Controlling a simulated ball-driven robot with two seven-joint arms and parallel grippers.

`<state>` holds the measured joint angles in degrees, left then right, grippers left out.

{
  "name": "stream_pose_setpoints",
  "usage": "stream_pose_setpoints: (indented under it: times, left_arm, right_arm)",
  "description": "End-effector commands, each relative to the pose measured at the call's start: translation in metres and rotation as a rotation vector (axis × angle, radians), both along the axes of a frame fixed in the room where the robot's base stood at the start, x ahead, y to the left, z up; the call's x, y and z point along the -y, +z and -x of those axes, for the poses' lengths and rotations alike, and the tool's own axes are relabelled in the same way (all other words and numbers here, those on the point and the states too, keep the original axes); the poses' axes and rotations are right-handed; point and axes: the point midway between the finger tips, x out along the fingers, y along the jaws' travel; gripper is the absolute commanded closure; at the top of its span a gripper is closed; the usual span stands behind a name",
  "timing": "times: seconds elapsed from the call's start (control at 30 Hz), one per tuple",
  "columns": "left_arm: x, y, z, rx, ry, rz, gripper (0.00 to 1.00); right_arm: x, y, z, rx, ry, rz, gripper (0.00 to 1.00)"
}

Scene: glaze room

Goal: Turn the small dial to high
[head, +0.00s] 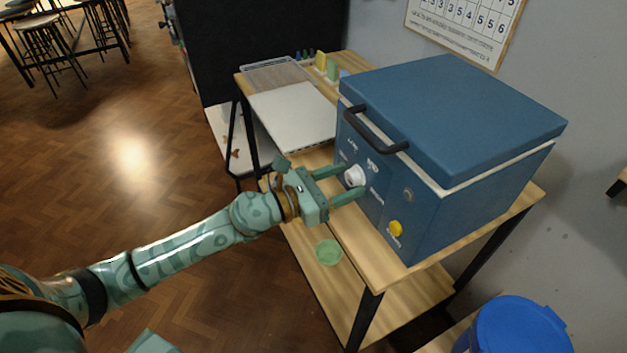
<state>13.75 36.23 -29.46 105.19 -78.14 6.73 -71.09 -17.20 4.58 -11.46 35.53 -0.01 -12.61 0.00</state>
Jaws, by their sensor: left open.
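The small white dial (354,175) sits on the front panel of a blue kiln-like box (455,115) with a dark lid handle. Small white labels stand around the dial, too small to read surely. I cannot tell which label the dial points at. My left gripper (354,180) is open at the dial, one finger on its upper side and one on its lower side. I cannot tell whether the fingers touch it. My right gripper is not in view.
A yellow knob (396,228) and a grey round button (407,194) are on the same panel. The box stands on a wooden table (400,278). A white board (293,115) lies left of it. A green bowl (328,252) is on the lower shelf, a blue bin (515,328) at bottom right.

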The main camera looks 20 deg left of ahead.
Motion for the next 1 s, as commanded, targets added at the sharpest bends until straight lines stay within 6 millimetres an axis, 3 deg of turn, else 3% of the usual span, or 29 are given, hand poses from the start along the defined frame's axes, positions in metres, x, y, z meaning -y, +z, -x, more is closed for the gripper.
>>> stream_pose_setpoints:
  times: [0.17, 0.7, 1.0]
  left_arm:
    - [-0.008, -0.003, 0.010, -0.003, 0.001, 0.000, 0.45]
    - [-0.082, -0.005, 0.107, -0.009, 0.001, 0.002, 0.45]
    - [-0.100, -0.001, 0.128, -0.002, 0.000, 0.000, 0.45]
  right_arm:
    - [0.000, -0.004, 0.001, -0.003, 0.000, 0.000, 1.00]
    - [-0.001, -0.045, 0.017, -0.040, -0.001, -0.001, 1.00]
    - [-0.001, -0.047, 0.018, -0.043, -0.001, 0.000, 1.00]
